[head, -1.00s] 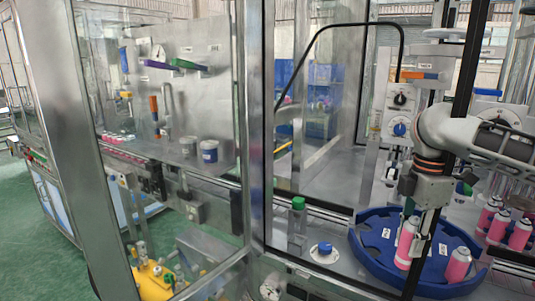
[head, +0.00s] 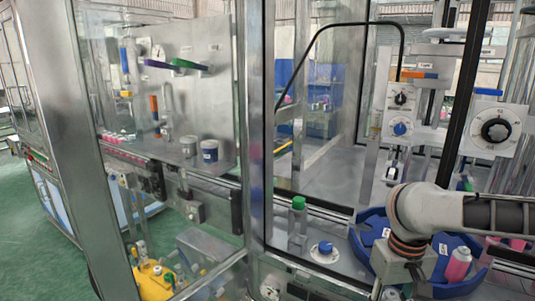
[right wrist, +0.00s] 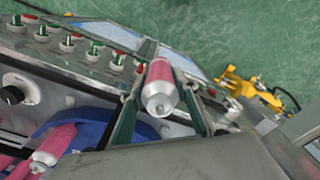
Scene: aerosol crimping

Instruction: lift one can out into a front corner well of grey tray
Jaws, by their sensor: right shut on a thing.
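My right gripper (right wrist: 160,76) is shut on a pink can with a silver top (right wrist: 160,92), one finger on each side of it, in the right wrist view. In the head view my right arm reaches over the front of the blue round tray, and its fingers are cut off or hidden at the bottom edge. Another pink can (head: 458,266) stands in the blue round tray (head: 368,219); a pink can also shows at the lower left of the right wrist view (right wrist: 52,146). I cannot make out the grey tray. My left gripper is not in view.
A metal frame post (head: 250,130) and a dark upright bar (head: 466,85) stand close by. A blue knob (head: 325,248) and a green-capped block (head: 298,204) are left of the blue tray. Several green-and-red buttons (right wrist: 92,50) line a panel under the wrist.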

